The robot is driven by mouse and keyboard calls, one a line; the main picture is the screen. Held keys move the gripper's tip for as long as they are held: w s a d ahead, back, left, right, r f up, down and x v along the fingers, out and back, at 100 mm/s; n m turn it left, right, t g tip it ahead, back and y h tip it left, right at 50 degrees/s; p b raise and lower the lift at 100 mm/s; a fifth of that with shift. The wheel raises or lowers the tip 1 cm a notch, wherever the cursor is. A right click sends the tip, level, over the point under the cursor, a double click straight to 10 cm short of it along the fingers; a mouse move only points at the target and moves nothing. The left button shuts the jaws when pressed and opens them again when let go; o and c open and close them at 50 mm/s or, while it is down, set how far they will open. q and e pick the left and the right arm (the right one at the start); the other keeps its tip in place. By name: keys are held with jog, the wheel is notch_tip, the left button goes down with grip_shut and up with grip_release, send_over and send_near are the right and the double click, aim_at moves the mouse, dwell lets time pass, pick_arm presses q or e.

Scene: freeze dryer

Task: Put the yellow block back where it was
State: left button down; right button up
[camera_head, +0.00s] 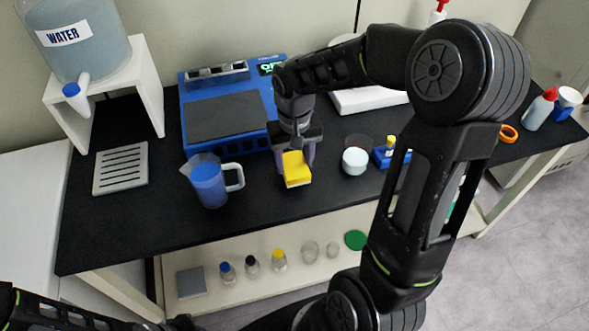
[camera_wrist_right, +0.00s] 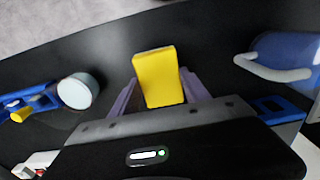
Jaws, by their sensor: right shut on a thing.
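The yellow block (camera_head: 296,169) is held between the fingers of my right gripper (camera_head: 297,160), over the black table top in front of the blue device. In the right wrist view the yellow block (camera_wrist_right: 159,77) sits between the two purple-grey fingers of the right gripper (camera_wrist_right: 160,100). I cannot tell whether the block touches the table. Part of my left arm shows at the lower left of the head view, but its gripper is not seen.
A blue pitcher (camera_head: 208,183) stands left of the block. A white round container (camera_head: 355,161) and a blue holder (camera_head: 388,155) stand to the right. The blue device (camera_head: 195,139) is behind. A metal grate (camera_head: 121,167) lies at left. Bare table lies in front.

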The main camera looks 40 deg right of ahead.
aim_at(294, 165)
jog(key=shift+f, duration=1.85)
jog(key=shift+f, duration=0.1)
jog(key=o, duration=1.5)
jog(key=shift+c, duration=0.2)
notch_tip(294, 165, up, 12)
jog(key=shift+r, duration=0.15)
